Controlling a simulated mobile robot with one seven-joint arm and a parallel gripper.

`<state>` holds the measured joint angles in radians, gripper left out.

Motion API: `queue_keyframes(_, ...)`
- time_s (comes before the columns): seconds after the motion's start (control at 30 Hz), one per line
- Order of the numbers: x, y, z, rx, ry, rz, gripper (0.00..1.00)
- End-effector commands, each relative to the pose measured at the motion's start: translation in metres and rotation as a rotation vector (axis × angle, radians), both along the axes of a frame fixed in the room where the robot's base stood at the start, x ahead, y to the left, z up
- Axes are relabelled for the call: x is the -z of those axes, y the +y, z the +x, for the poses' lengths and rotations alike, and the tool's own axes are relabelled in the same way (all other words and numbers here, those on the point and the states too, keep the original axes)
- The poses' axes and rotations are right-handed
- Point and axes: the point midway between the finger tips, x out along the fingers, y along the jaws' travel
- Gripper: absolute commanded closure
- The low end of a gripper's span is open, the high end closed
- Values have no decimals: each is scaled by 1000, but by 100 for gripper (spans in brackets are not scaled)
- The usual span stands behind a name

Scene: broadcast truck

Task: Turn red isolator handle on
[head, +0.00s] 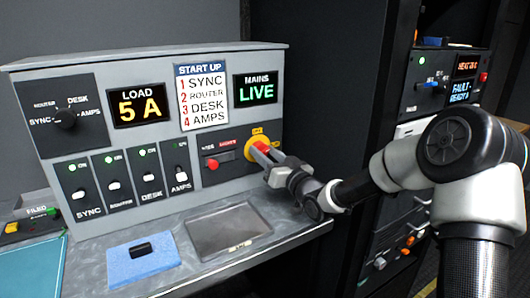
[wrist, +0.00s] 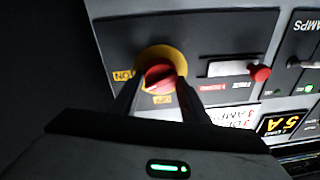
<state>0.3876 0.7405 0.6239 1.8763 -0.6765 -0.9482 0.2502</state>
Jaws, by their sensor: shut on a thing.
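The red isolator handle (head: 261,148) sits on a round yellow plate (head: 252,141) at the right end of the grey console front. In the wrist view the red handle (wrist: 158,77) shows between my two fingers, on the yellow plate (wrist: 160,57). My gripper (head: 269,157) is shut on the handle; its fingertips (wrist: 160,92) are at the handle's two sides. The plate carries lettering, partly hidden by the fingers. The mains display (head: 256,91) above reads LIVE.
Left of the handle is a red knob (head: 212,164). Several switches (head: 114,186) and a load display (head: 140,106) reading 5 A are farther left. A blue pad (head: 135,267) with a black piece and a grey tray (head: 228,231) lie on the ledge. An equipment rack (head: 436,80) stands right.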

Motion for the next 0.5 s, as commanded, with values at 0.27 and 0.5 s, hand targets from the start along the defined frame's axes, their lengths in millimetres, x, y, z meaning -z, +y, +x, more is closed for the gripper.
queue_keyframes(0.27, 1, 0, 0, -1, 121, 178, 81)
queue_keyframes(0.5, 1, -1, 0, 0, 186, 274, 81)
